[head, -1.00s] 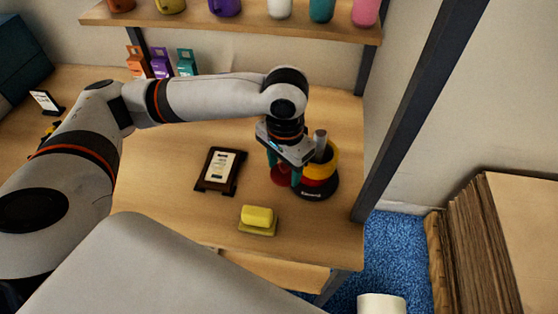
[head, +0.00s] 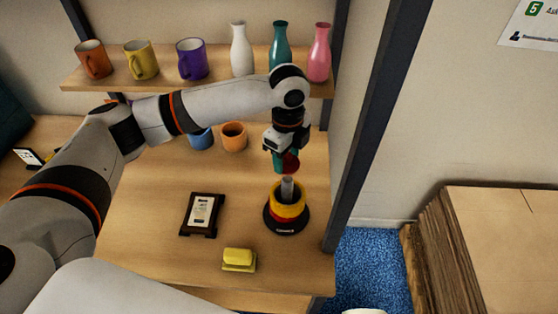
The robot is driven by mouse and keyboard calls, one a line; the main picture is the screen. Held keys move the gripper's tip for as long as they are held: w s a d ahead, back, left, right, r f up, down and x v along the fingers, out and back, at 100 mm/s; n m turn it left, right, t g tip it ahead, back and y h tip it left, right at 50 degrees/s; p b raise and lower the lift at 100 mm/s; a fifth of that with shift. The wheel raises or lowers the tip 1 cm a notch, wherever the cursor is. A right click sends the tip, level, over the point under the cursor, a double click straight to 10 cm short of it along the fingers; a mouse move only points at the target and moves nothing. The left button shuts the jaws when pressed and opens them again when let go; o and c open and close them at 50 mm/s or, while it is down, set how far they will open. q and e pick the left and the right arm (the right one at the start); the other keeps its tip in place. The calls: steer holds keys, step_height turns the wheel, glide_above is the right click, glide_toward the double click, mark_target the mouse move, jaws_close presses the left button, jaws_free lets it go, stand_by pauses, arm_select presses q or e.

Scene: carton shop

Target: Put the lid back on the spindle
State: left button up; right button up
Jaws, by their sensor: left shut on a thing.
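The spindle is a grey post (head: 287,188) on a black base (head: 287,228), with yellow and red rings (head: 288,205) stacked around it. It stands upright near the right end of the table. The fingers partly hide the lid. My right gripper is not in view.
Blue (head: 200,138) and orange (head: 233,136) cups stand behind. A shelf (head: 150,84) with mugs and bottles hangs above; a dark post (head: 375,120) rises at right.

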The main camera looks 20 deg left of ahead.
mark_target(288, 165)
arm_select(q)
steer(key=shift+w+r+m, duration=0.2)
steer(key=shift+w+m, duration=0.05)
steer(key=shift+m, duration=0.15)
steer(key=shift+d+f, duration=0.1)
steer(key=shift+f, duration=0.05)
step_height(288, 165, down, 4)
steer(key=b, duration=0.5)
steer(key=shift+f, duration=1.05)
steer(key=shift+r+p, duration=0.1)
steer(key=shift+p, duration=0.6)
steer(key=shift+f+p, duration=0.2)
steer(key=shift+p, duration=0.45)
stand_by(1.1)
steer(key=shift+p, duration=0.5)
stand_by(0.4)
stand_by(0.3)
